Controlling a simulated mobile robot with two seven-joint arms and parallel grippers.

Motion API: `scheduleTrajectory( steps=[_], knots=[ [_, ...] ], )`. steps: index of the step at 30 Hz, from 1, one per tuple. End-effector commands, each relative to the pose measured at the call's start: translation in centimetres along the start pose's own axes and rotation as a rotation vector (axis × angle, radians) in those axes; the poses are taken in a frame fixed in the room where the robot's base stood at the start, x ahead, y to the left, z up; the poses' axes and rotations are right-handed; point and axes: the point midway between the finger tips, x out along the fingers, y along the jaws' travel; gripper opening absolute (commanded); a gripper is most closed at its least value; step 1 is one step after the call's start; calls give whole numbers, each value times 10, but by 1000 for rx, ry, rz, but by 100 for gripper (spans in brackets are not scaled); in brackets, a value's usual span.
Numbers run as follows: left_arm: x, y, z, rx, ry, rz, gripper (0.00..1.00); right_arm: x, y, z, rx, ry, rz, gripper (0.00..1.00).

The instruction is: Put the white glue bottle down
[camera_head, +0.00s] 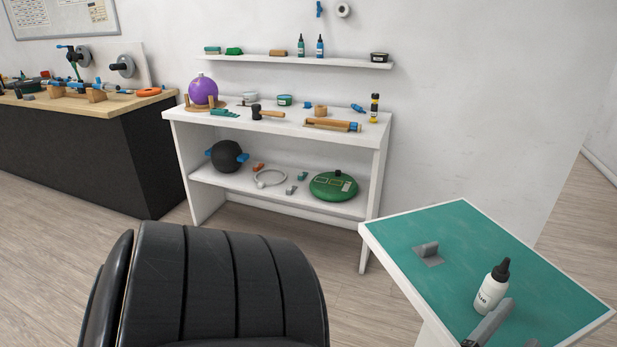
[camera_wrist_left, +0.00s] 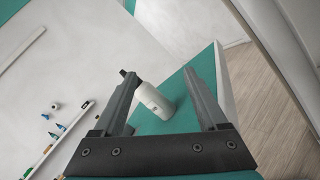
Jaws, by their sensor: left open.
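The white glue bottle (camera_head: 491,290) has a black cap and dark lettering and stands upright on the green-topped table (camera_head: 455,225) at the lower right. In the left wrist view the bottle (camera_wrist_left: 153,101) shows between the two spread fingers, its cap partly overlapped by one of them. My left gripper (camera_wrist_left: 160,73) is open. In the head view a grey finger of the left gripper (camera_head: 500,312) reaches in beside the bottle's base, in front of it; the rest is cut off by the frame. I cannot tell whether a finger touches the bottle. My right gripper is not in view.
A black chair (camera_head: 210,285) stands at the front. A white shelf unit (camera_head: 275,125) with several items stands against the wall.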

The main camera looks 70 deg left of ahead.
Motion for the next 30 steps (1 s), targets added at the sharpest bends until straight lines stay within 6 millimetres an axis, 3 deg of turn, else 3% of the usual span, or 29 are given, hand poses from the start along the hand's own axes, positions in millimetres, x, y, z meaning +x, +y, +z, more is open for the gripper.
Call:
scheduleTrajectory(
  steps=[5,8,12,14,18,21,25,30],
  knots=[
    [-3,-54,-1,510,-143,-124,75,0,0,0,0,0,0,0],
    [-13,-96,-19,798,-217,-223,75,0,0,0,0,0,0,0],
    [-47,-168,-80,1184,-319,-446,75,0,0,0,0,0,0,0],
    [-69,-194,-112,1310,-358,-553,75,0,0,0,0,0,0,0],
    [-132,-241,-188,1567,-479,-817,75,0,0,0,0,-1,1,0],
    [-188,-262,-241,1722,-596,-1018,75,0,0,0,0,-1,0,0],
    [-269,-270,-304,1877,-789,-1288,75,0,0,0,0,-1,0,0],
    [-362,-256,-362,1977,-1060,-1584,75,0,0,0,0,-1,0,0]
  ],
)
